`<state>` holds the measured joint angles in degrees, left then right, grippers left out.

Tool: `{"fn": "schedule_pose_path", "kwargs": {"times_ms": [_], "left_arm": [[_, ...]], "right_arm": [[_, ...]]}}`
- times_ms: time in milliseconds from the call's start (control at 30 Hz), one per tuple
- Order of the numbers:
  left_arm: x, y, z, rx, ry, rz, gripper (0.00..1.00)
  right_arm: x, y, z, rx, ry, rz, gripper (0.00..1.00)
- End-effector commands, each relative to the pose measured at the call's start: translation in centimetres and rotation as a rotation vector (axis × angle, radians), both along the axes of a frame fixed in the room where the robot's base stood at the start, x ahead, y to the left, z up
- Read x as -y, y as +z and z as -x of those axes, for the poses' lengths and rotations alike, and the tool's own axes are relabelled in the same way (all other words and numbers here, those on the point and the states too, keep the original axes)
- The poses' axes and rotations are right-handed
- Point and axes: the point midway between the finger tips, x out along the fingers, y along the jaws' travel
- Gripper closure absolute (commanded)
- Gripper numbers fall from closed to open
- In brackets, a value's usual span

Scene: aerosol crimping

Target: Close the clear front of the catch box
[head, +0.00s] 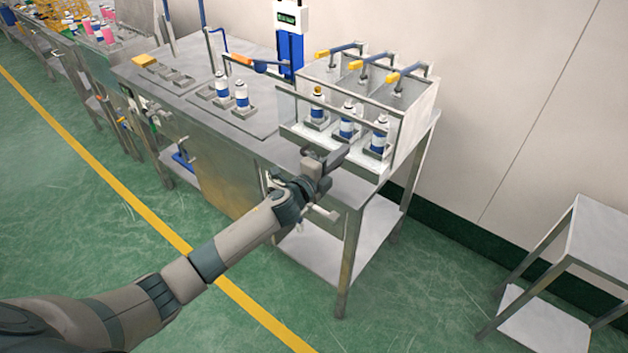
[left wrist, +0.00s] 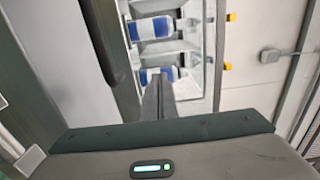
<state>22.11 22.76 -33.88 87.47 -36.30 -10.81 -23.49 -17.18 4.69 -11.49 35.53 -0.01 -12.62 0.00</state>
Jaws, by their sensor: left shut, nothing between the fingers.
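The catch box (head: 411,128) stands at the right end of the steel bench. It has thin white dividers, and three white cans with blue bands, such as the middle can (head: 347,122), stand in its bays. A pale ledge (head: 293,128) runs along its lower front. The clear front is hard to make out, and I cannot tell how it is tilted. My left gripper (head: 336,158) is shut and empty at the box's lower front edge, touching or just before it. In the left wrist view, its closed fingers (left wrist: 158,98) point at the bays. My right gripper is out of view.
Levers with orange handles (head: 357,63) sit above the box. Two more cans (head: 241,96) stand in holders on the bench (head: 215,130) to the left. A blue and white post device (head: 291,40) stands behind. A low side table (head: 598,232) is at right; green floor between is clear.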

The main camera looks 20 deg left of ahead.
Motion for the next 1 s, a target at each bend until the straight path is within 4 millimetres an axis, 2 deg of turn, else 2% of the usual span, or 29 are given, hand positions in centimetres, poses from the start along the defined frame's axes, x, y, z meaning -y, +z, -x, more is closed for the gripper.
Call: {"fn": "schedule_pose_path", "kwargs": {"times_ms": [200,400,633,1000], "left_arm": [[1.5,-0.2,-3.8,0.002,-0.001,0.001,1.00],[2.3,-0.2,-6.2,0.001,0.000,0.000,1.00],[2.7,-0.1,-7.4,0.000,0.000,0.000,1.00],[2.8,0.4,-7.7,0.005,0.001,0.002,1.00]], "right_arm": [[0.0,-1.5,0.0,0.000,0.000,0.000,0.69],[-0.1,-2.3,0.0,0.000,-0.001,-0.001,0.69],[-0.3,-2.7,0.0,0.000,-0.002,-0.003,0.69],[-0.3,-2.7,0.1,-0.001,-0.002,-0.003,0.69]]}}
